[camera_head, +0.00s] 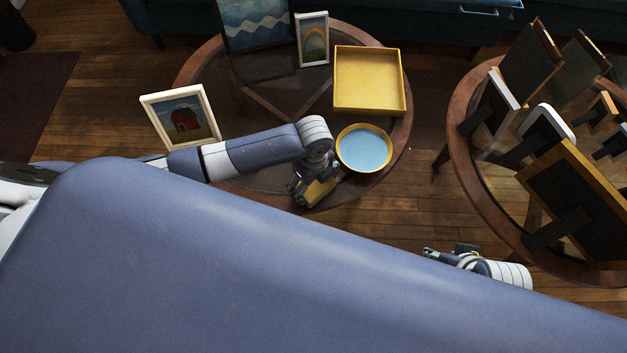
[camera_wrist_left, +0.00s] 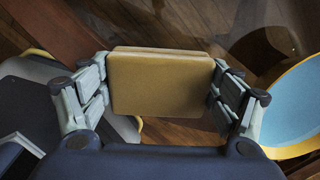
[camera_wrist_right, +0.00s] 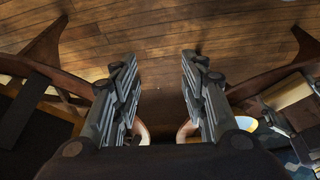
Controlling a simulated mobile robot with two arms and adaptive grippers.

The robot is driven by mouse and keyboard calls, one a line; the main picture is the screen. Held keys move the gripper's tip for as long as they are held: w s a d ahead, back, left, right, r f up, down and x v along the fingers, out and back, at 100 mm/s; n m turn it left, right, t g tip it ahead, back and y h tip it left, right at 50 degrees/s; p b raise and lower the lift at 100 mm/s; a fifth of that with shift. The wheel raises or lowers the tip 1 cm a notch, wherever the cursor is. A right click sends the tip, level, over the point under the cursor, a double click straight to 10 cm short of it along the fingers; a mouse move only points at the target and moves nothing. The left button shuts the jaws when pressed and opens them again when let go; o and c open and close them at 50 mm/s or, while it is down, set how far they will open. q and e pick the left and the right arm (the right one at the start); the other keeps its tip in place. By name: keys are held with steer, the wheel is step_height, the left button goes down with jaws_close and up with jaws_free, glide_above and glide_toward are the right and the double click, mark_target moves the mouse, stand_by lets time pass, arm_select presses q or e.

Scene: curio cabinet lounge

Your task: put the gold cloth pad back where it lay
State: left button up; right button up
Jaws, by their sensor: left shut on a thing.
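My left gripper (camera_head: 312,192) is shut on the gold cloth pad (camera_head: 322,189), near the front edge of the left round table (camera_head: 385,180). In the left wrist view the pad (camera_wrist_left: 160,85) is a flat, rounded block held by its two sides between the fingers. The head view does not show clearly whether it touches the table. My right gripper (camera_head: 432,252) is out over the floor between the two tables. In the right wrist view its fingers (camera_wrist_right: 158,62) are spread and empty.
A yellow-rimmed round dish with a blue inside (camera_head: 364,148) stands just right of the held pad. Behind it is a square yellow tray (camera_head: 368,80). A barn picture (camera_head: 182,117) and a rainbow picture (camera_head: 313,40) stand on this table. Several frames crowd the right table (camera_head: 460,150).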

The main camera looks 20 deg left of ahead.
arm_select(q)
steer(key=o, duration=1.3)
steer(key=shift+f, duration=0.1)
steer(key=shift+r, duration=0.55)
step_height(320, 180, up, 11)
steer(key=p, duration=0.4)
arm_select(e)
step_height(320, 180, down, 14)
steer(key=shift+r+g, duration=0.2)
steer(key=shift+g, duration=0.2)
arm_select(q)
steer(key=shift+s, duration=0.15)
arm_select(e)
steer(key=shift+a, duration=0.1)
